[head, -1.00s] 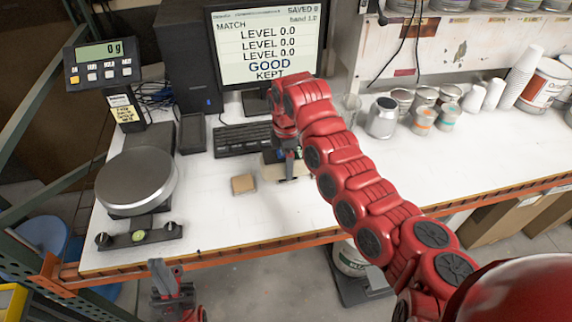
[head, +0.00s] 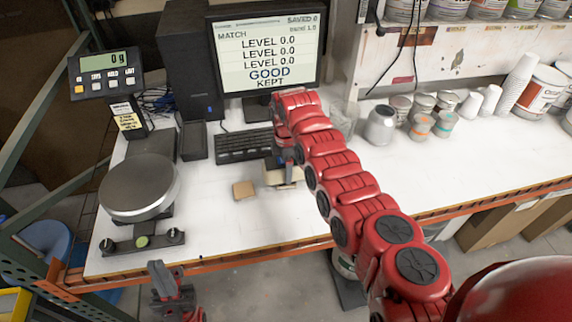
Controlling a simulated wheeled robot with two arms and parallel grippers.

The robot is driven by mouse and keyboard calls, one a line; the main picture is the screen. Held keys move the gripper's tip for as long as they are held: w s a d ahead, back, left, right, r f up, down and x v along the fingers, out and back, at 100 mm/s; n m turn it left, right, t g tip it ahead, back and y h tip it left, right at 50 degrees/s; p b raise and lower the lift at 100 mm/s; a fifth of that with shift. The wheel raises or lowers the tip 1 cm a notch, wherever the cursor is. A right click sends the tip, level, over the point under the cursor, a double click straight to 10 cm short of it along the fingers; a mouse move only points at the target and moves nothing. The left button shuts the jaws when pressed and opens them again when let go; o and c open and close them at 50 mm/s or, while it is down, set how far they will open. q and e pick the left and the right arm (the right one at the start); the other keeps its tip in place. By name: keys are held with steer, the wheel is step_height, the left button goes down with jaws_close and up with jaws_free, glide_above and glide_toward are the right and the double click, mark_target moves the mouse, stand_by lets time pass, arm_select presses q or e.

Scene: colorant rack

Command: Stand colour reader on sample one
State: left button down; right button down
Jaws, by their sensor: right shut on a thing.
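My right arm reaches in from the lower right to the middle of the table. Its gripper (head: 288,166) points down in front of the keyboard and is shut on a small dark thing, apparently the colour reader, mostly hidden by the gripper and arm. A low pale, box-like thing (head: 276,179) is right below and behind the fingers; I cannot tell whether they touch. A flat tan square (head: 243,189), possibly a sample, lies just left of it on the white table. My left gripper (head: 164,283) is low in front of the table edge, away from these things; its jaw opening is unclear.
A scale (head: 140,187) with a round plate stands at left, its display (head: 104,72) behind. A monitor (head: 267,50) reading GOOD, KEPT and a keyboard (head: 244,145) are at the back. Cans (head: 381,125) and cups stand back right. The front right table (head: 440,180) is clear.

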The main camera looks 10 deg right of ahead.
steer(key=shift+f, duration=0.15)
jaws_free()
steer(key=shift+r, duration=0.25)
step_height(320, 180, up, 10)
steer(key=b, duration=0.5)
steer(key=shift+f, duration=0.1)
steer(key=shift+r, duration=0.95)
